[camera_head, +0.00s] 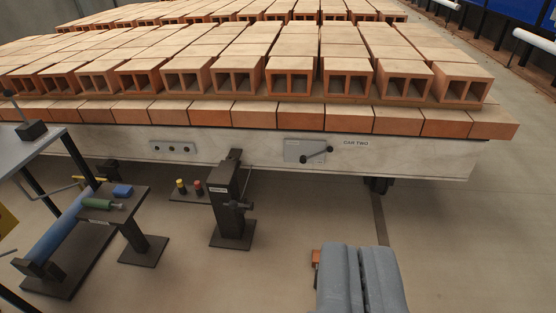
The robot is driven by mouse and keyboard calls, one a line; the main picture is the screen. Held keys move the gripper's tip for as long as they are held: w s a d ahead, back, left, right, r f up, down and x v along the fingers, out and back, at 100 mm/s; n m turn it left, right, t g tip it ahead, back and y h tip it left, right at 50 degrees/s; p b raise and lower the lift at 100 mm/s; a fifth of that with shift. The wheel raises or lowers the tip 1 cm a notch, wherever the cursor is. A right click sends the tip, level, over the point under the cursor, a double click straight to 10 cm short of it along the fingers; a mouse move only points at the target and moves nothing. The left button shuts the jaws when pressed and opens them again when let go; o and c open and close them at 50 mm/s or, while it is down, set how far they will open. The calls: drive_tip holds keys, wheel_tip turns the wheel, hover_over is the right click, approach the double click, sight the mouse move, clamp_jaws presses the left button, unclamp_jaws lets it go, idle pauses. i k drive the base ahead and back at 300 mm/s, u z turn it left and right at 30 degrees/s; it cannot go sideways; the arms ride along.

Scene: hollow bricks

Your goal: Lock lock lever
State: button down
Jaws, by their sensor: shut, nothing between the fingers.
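A light grey plate (298,151) with a dark lever (317,155) is on the side of the car, left of the label "CAR TWO". The lever slants, its right end higher than its left. A dark post (225,200) stands on the floor in front of the car, with a small dark handle (238,205) on its right side. I cannot tell which of the two is the lock lever. My gripper (359,252) is at the bottom, right of the middle. Its two grey fingers are shut together and empty, apart from both levers.
The car (420,157) carries rows of hollow bricks (348,80). A small stand (128,210) with a green tool and blue block, a blue roller (57,232) and a grey table (25,148) are at left. The floor at right is clear.

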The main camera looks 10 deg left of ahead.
sight(303, 159)
drive_tip(key=u, duration=0.1)
drive_tip(key=i, duration=1)
drive_tip(key=k, duration=0.5)
drive_tip(key=u, duration=1.6)
drive_tip(key=i, duration=1.4)
